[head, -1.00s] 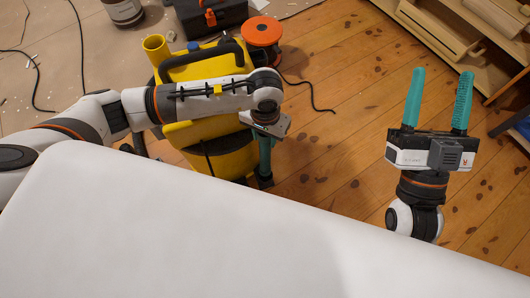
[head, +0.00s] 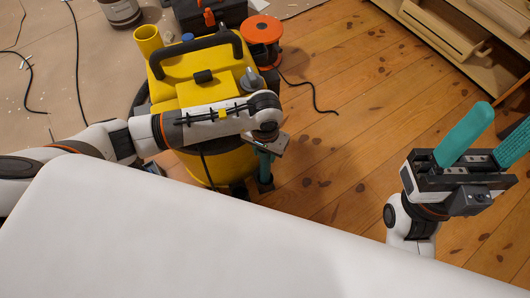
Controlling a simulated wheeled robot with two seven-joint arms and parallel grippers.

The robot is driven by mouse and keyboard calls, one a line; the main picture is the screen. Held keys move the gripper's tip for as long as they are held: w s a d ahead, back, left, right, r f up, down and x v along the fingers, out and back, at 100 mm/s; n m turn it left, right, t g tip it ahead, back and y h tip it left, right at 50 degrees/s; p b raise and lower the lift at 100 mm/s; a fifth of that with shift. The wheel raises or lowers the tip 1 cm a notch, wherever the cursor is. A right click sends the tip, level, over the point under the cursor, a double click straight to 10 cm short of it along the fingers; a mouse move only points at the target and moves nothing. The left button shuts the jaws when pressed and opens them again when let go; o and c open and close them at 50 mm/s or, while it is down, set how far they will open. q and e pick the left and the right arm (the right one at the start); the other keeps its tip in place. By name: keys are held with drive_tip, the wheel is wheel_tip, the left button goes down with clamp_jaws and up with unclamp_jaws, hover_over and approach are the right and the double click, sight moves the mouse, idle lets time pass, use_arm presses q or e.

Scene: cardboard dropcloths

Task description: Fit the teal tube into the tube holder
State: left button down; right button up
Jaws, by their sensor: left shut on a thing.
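My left gripper (head: 266,166) points down at the right side of a yellow machine, mostly hidden behind its own wrist. A narrow teal piece shows below the wrist with something dark at its lower end. I cannot tell whether this is a finger or the teal tube. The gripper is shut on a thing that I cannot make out. My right gripper (head: 489,141) is on the right above the wooden floor. Its two teal fingers are spread apart with nothing between them. I cannot pick out a tube holder for certain.
The yellow machine (head: 199,66) with a black handle stands beside my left arm. An orange-topped round thing (head: 262,30) and a dark toolbox (head: 208,14) are behind it. A wooden shelf unit (head: 460,30) is at the top right. Open wooden floor lies between.

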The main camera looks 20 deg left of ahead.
use_arm(q)
drive_tip(key=shift+r, duration=0.1)
drive_tip(key=shift+f, duration=0.25)
drive_tip(key=c, duration=1.2)
unclamp_jaws()
drive_tip(key=shift+r, duration=0.1)
drive_tip(key=shift+o, duration=0.2)
